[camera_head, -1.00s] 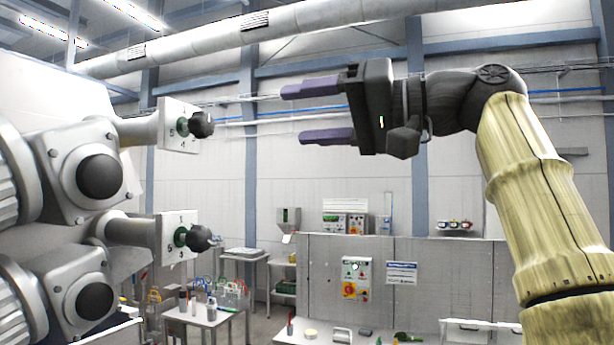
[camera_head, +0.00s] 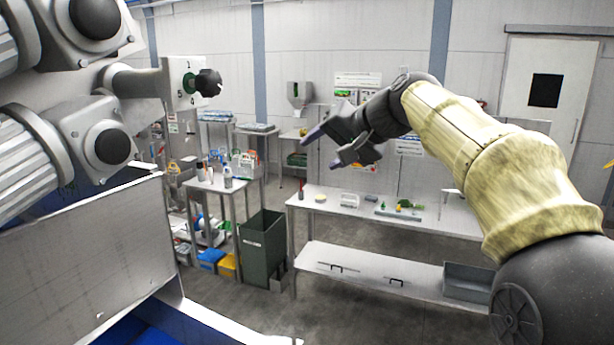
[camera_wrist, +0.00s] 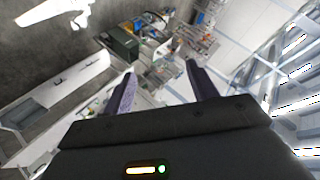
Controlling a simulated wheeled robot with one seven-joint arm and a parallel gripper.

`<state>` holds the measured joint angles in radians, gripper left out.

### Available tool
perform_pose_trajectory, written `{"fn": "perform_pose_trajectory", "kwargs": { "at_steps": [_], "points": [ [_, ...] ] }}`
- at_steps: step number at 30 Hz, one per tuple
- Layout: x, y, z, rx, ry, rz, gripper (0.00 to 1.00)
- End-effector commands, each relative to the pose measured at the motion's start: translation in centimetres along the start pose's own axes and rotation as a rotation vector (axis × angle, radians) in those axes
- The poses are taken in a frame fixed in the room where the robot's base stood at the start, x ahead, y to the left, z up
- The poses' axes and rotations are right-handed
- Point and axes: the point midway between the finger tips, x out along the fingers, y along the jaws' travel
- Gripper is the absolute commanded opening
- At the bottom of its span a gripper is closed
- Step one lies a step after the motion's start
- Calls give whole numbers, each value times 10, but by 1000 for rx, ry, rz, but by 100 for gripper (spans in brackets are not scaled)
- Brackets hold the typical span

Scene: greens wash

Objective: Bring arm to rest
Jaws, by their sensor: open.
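My gripper (camera_head: 326,150) is raised at the end of my arm, in the middle of the head view, pointing left and a little down. Its two purple fingers are apart with nothing between them. In the wrist view my gripper (camera_wrist: 160,92) also shows its fingers spread and empty, with the room tilted behind them. My arm comes in from the right in a pale yellow sleeve. My gripper appears in front of the far wall, above the white bench, and touches nothing that I can see.
Large grey machinery with a black knob (camera_head: 207,83) stands close on the left. A white bench (camera_head: 340,207) with small items is beyond my arm. A dark green bin (camera_head: 262,250) and a small table (camera_head: 217,186) with bottles stand left of it. Grey floor (camera_head: 400,325) is clear in front.

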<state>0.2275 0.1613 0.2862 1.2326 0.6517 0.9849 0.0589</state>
Motion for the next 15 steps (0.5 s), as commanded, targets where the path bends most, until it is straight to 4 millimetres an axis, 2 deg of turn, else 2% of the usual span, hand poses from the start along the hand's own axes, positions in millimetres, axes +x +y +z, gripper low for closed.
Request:
{"fn": "perform_pose_trajectory", "kwargs": {
  "at_steps": [1,6,11,15],
  "points": [
    [13,21,13,8,-17,49,58],
    [41,91,56,11,-62,212,58],
    [56,154,106,-6,-118,352,58],
    [60,206,155,-38,-176,461,58]
  ]
}}
